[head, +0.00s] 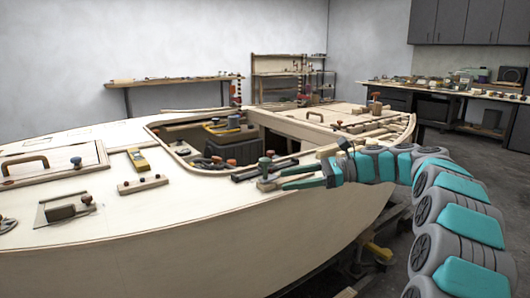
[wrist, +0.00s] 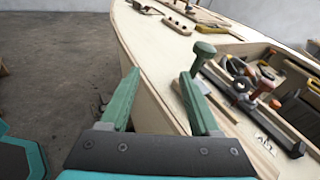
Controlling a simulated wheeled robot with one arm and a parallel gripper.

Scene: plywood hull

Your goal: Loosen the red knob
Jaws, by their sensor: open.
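My gripper (head: 276,178) is open and empty at the near right edge of the plywood hull (head: 240,215). In the wrist view its green fingers (wrist: 161,78) stand apart over the hull's edge. A knob with a dark green head (head: 265,161) stands upright close to the fingertips; in the wrist view it is just past the right finger (wrist: 205,50). An orange-red knob (head: 231,162) shows by the cockpit opening, left of my gripper. Another red-brown knob (head: 376,96) stands on the far deck. I cannot tell which of these is the red knob.
The cockpit opening (head: 205,135) holds several tools and dark items. A yellow tool (head: 138,159), a wooden block with knobs (head: 143,184) and a hatch with a handle (head: 50,168) are on the left deck. Floor is free left of the hull in the wrist view.

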